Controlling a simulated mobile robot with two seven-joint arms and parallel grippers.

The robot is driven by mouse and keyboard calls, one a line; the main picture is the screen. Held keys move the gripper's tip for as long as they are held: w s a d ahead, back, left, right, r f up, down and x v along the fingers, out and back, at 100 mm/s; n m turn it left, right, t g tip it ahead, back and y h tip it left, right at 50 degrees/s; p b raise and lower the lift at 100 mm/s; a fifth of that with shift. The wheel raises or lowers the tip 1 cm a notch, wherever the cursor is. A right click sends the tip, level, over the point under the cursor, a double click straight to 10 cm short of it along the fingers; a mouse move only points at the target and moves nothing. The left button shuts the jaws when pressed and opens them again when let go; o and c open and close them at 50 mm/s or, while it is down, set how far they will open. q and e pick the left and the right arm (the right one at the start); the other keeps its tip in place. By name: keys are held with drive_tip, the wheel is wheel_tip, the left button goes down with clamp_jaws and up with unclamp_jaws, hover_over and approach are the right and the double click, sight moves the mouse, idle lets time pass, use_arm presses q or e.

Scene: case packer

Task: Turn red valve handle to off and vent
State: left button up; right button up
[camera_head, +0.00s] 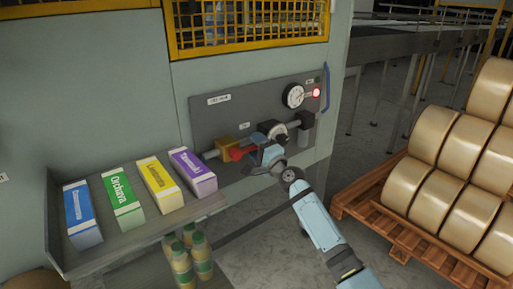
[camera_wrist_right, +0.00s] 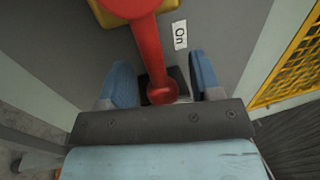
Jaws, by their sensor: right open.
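The red valve handle (camera_head: 240,153) is on a yellow valve body (camera_head: 224,146) on the grey panel of the machine. In the right wrist view the handle (camera_wrist_right: 150,50) runs down from the yellow body (camera_wrist_right: 103,14) to a round red end. An "On" label (camera_wrist_right: 180,35) is beside it. My right gripper (camera_head: 266,156) is at the handle. In the wrist view its blue fingers (camera_wrist_right: 163,84) are spread on either side of the handle's end, with visible gaps. My left gripper is not in view.
A gauge (camera_head: 293,96) and a lit red lamp (camera_head: 316,93) are at the panel's upper right. A grey tray (camera_head: 112,262) with several coloured cartons is at the left, above green-and-cream bottles (camera_head: 181,262). A wooden pallet (camera_head: 372,211) with large tan rolls stands at the right.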

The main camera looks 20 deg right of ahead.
clamp_jaws()
